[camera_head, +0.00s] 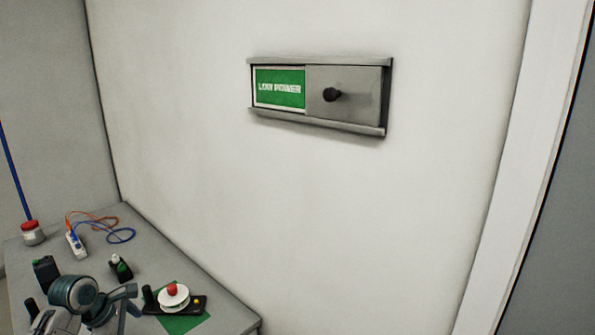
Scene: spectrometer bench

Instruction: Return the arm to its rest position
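My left arm shows at the lower left edge of the picture, a grey-teal rounded joint over the near part of the bench. What looks like its gripper (122,303) is at the right end of that joint, just left of a dark device with a white disc and red knob. The picture is too small to tell how far apart the fingers are, and I see nothing clearly held. My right arm and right gripper are out of view.
A wall-mounted sliding sign (345,91) shows a green "LOW POWER" panel (281,88) beside a grey slide with a black knob (332,94). The grey bench (150,250) holds a red-capped jar (32,233), a power strip (75,244), small bottles and the knobbed device (174,297).

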